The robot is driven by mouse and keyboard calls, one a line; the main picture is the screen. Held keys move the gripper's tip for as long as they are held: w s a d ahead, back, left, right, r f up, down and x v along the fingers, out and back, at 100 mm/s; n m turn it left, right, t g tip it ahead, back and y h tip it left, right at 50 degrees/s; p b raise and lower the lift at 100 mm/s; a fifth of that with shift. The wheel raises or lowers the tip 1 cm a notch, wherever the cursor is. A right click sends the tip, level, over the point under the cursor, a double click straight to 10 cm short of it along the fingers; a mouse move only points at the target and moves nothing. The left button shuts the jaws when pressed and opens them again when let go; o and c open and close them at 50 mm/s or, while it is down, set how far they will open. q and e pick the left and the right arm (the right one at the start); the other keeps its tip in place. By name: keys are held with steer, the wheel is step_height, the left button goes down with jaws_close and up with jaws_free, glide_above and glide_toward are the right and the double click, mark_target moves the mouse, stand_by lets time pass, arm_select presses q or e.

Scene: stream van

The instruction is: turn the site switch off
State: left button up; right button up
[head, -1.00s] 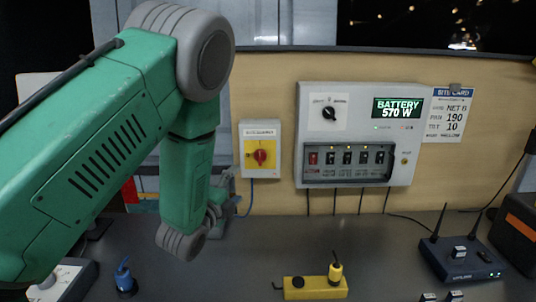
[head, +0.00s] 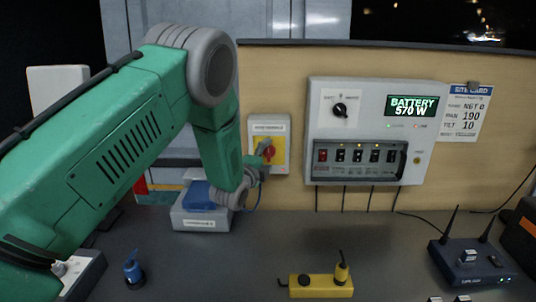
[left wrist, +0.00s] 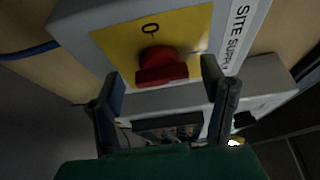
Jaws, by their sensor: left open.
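The site switch (head: 283,141) is a grey box with a yellow plate and a red rotary knob, mounted on the tan wall panel. In the left wrist view the red knob (left wrist: 162,67) sits on the yellow plate, with an "O" mark beside it and a "SITE SUPPLY" label. My left gripper (head: 262,160) is at the switch and partly hides it in the head view. In the left wrist view my left gripper (left wrist: 161,88) is open, its two fingers on either side of the knob's line. I cannot tell whether they touch it. My right gripper is not in view.
A grey power panel (head: 435,158) reads "BATTERY 570 W" right of the switch, beside a site card (head: 466,112). A yellow device (head: 320,287), a blue connector (head: 133,270) and a router (head: 470,262) stand on the counter. A labelled grey box (head: 200,222) stands below the switch.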

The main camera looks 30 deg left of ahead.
arm_select(q)
steer(key=shift+w+a+f, duration=0.1)
steer(key=shift+w+a, duration=0.1)
steer(key=shift+w, duration=0.2)
steer(key=c, duration=1.2)
steer(key=shift+o, duration=0.2)
steer(key=shift+s+d, duration=0.1)
